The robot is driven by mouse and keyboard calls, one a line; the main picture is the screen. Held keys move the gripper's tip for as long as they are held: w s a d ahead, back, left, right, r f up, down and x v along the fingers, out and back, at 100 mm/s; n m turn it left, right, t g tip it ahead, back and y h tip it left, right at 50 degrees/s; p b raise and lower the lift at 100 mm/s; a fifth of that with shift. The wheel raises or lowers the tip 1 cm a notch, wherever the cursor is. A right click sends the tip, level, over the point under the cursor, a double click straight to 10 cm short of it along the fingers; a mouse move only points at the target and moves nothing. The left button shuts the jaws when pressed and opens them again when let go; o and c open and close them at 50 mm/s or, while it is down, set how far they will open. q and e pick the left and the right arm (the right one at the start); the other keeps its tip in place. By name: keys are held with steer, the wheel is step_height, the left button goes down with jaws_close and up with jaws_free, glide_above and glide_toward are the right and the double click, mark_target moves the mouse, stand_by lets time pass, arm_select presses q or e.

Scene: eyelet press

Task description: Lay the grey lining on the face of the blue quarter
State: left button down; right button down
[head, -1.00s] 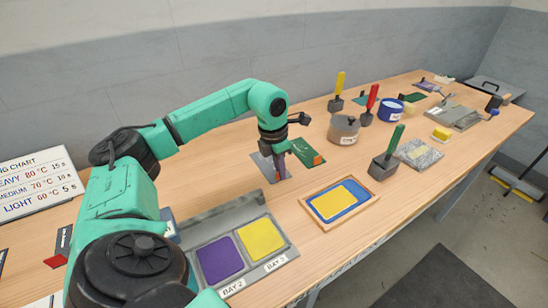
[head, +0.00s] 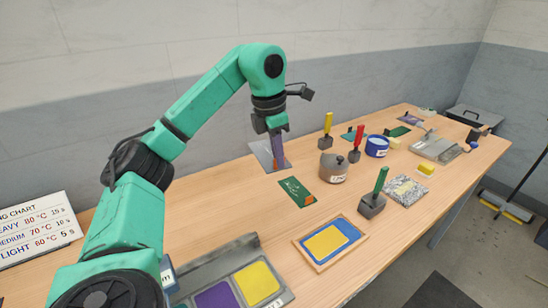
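A blue piece (head: 348,230), which looks like the blue quarter, lies flat in a shallow wooden-framed tray (head: 314,265) at the front of the bench. A smaller yellow piece (head: 327,241) lies on the blue one, leaving a blue border. The gripper is up and behind this tray, apart from it. My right gripper is out of view.
A green card (head: 294,189) lies below and right of the gripper. A lidded grey pot (head: 333,167) and a green-handled tool (head: 373,203) stand right of it. A grey bay plate with a purple piece (head: 216,296) and a yellow piece (head: 257,283) is at front left.

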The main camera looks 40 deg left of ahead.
arm_select(q)
steer(key=s+d+f+m+g+h+p, duration=0.15)
steer(key=d+f+m+p, duration=0.55)
steer(key=d+f+m, duration=0.7)
steer(key=shift+s+a+f+m+g+y+b, duration=0.1)
steer(key=shift+a+f+m+b, duration=0.1)
steer(key=shift+f+m+b, duration=0.3)
steer(key=shift+s+a+f+m+g+y+b, duration=0.1)
steer(key=shift+a+f+m+b, duration=0.15)
steer(key=shift+f+b, duration=0.45)
steer(key=shift+a+f+m+g+y+b, duration=0.15)
steer(key=shift+f+m+b, duration=0.25)
steer(key=shift+b, duration=0.35)
steer(key=shift+f+b, duration=0.6)
steer(key=shift+f, duration=0.05)
steer(key=c, duration=1)
jaws_free()
steer(key=shift+o, duration=0.2)
steer(key=shift+r, duration=0.1)
